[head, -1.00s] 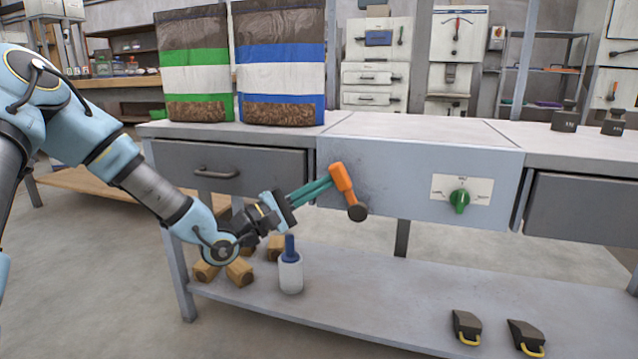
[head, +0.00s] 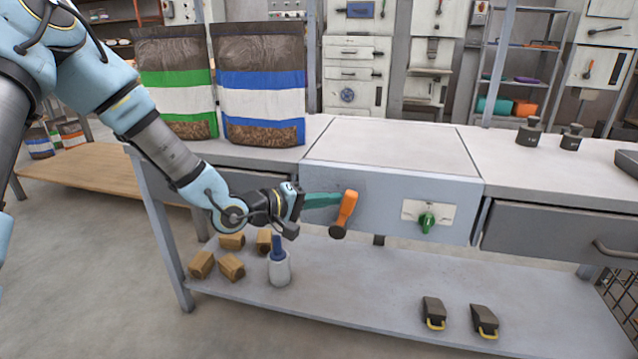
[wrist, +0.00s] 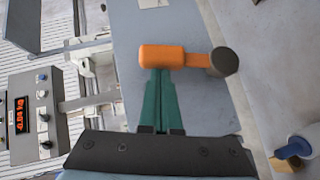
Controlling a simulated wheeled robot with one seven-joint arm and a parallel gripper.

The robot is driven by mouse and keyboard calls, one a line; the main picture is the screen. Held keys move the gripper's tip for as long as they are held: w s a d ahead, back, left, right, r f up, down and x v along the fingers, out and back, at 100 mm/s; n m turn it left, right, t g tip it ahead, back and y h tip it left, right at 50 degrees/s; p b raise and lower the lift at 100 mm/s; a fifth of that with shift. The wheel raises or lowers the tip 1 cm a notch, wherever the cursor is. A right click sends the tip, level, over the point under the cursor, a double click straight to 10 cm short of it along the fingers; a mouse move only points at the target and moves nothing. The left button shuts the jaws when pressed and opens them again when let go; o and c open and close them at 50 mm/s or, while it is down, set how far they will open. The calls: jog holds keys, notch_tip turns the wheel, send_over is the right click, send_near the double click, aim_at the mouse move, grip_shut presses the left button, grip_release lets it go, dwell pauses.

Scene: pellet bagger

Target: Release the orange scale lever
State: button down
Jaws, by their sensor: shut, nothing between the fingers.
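The orange lever (head: 348,205) is on the left part of the grey box's front (head: 390,190), with a dark round knob at its lower end. It leans slightly, knob down and to the left. In the wrist view the lever (wrist: 160,56) lies across the picture with its knob (wrist: 223,62) to the right. My gripper (head: 336,200) has its teal fingers together with nothing between them. In the wrist view the fingertips (wrist: 161,74) meet the lever's orange end. I cannot tell whether they press on it or stop just short.
A green dial (head: 427,222) sits right of the lever. Below, a white bottle (head: 279,268) and several wooden blocks (head: 231,267) stand on the lower shelf. Two bags (head: 260,95) stand on the bench. A red readout (wrist: 20,115) shows in the wrist view.

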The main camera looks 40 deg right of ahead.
jog(key=shift+s+d+m+t+y+p, duration=0.25)
jog(key=shift+s+d+p, duration=0.1)
jog(key=shift+s+p, duration=0.2)
jog(key=shift+s+d+m+t+y+p, duration=0.15)
jog(key=shift+s+d+y+p, duration=0.15)
jog(key=shift+s+p, duration=0.15)
jog(key=shift+s, duration=0.15)
jog(key=shift+r, duration=0.1)
